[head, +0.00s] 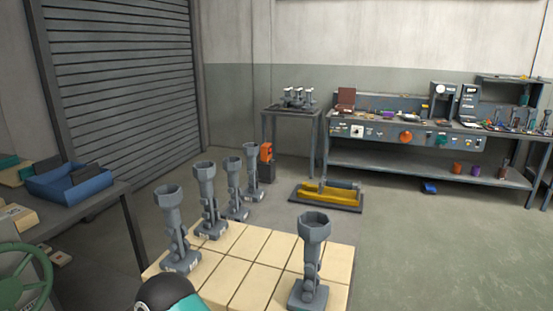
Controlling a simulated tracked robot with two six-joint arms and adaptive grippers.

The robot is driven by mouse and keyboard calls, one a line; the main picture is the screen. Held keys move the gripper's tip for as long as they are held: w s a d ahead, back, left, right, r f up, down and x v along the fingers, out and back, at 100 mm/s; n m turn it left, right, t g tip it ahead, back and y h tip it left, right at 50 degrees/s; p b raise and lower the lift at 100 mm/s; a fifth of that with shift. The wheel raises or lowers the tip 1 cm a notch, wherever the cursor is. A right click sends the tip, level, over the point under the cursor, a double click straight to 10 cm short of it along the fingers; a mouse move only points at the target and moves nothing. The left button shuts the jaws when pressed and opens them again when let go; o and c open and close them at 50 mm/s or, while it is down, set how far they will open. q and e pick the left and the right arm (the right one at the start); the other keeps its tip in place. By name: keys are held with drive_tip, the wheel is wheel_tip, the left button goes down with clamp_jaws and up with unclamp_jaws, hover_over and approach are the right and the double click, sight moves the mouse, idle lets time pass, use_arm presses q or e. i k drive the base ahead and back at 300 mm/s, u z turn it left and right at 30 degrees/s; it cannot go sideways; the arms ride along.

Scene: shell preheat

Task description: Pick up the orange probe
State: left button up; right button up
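No gripper of mine shows in the head view. An upright orange device (265,152) with dark parts stands on a dark block beyond the tiled table, just right of the row of grey stands. It may be the orange probe, but it is too small to be sure. Its lower part meets the dark grey block (267,173). A round orange thing (405,136) also shows on the front panel of the far workbench.
Several grey stands with cup-shaped tops, one at the front right (313,255), rise from the tiled cream table (265,245). A blue bin (70,185) sits on a left-hand table. A yellow-and-grey floor unit (325,195) lies beyond.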

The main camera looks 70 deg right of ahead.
sight(266, 147)
drive_tip(key=z, duration=1.1)
drive_tip(key=k, duration=0.1)
drive_tip(key=u, duration=0.4)
drive_tip(key=i, duration=0.2)
drive_tip(key=z, duration=2.55)
drive_tip(key=k, duration=0.45)
drive_tip(key=u, duration=1.05)
drive_tip(key=i, duration=0.45)
drive_tip(key=z, duration=0.25)
drive_tip(key=k, duration=0.35)
drive_tip(key=u, duration=0.05)
